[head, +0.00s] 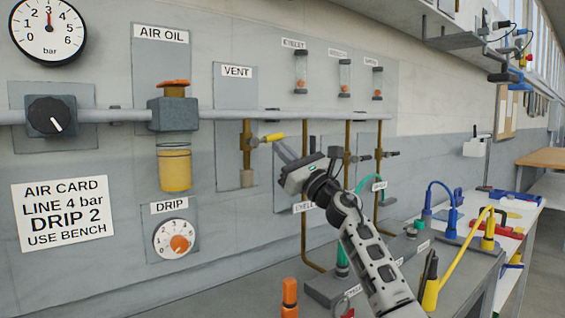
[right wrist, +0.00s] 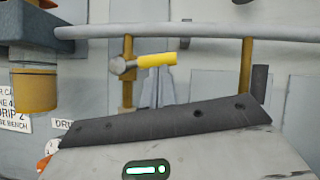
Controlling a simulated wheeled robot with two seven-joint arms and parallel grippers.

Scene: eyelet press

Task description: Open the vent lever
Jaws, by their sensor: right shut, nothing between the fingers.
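The vent lever (head: 273,138) is a yellow handle on a brass valve under the VENT label (head: 237,71). It sticks out sideways to the right, nearly level. In the right wrist view the lever (right wrist: 157,60) shows above my gripper body, with its grey hub at the left end. My right gripper (head: 281,148) is shut and empty, its fingers just below and right of the lever in the head view. I cannot tell whether they touch it. My left gripper is out of view.
A grey pipe (head: 215,116) runs along the wall above the lever. The yellow AIR OIL bowl (head: 174,168) hangs to the left, and brass drop pipes (head: 304,230) stand to the right. A bench with blue and yellow hose fittings (head: 488,240) lies at right.

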